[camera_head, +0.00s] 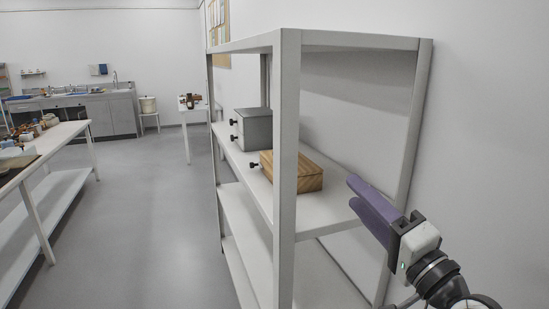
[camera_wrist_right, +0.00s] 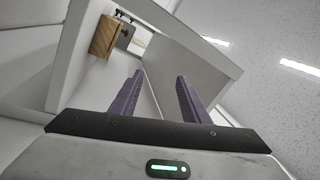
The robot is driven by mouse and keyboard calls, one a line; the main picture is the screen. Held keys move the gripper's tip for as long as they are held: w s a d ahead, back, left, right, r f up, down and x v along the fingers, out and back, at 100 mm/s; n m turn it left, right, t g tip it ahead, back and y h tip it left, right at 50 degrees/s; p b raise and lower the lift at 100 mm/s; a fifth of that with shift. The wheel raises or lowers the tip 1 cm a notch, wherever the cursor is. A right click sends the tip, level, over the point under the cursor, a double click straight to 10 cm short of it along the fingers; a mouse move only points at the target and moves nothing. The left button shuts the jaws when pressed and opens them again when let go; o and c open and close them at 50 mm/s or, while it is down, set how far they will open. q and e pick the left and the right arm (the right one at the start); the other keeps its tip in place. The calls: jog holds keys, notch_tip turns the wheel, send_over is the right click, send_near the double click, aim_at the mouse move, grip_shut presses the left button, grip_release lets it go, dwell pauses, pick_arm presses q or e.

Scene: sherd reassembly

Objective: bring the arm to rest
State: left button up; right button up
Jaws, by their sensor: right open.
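My right gripper (camera_head: 372,204) has purple fingers and is in front of the right end of the shelf unit, near the level of its middle shelf. It is open and empty. In the right wrist view its two fingers (camera_wrist_right: 158,92) stand apart with nothing between them, and the shelf unit shows beyond. My left gripper is not in view.
A white shelf unit (camera_head: 287,170) stands close by against the wall. A wooden box (camera_head: 305,178) and a grey box (camera_head: 256,128) with black knobs sit on its middle shelf. A cluttered table (camera_head: 60,135) is at the left. The grey floor (camera_head: 155,220) between is clear.

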jog(key=s+f+n+g+h, duration=0.2)
jog(key=s+f+g, duration=0.1)
jog(key=f, duration=1.1)
jog(key=s+f+n+g+h, duration=0.2)
jog(key=s+f, duration=0.1)
jog(key=f, duration=1.1)
jog(key=s+d+f+n+g+h, duration=0.1)
jog(key=s+f+n+g, duration=0.4)
jog(key=s+f, duration=1.6)
jog(key=shift+s+n+h, duration=0.45)
jog(key=shift+n+h, duration=0.05)
jog(key=shift+n, duration=0.3)
jog(key=shift+d, duration=0.15)
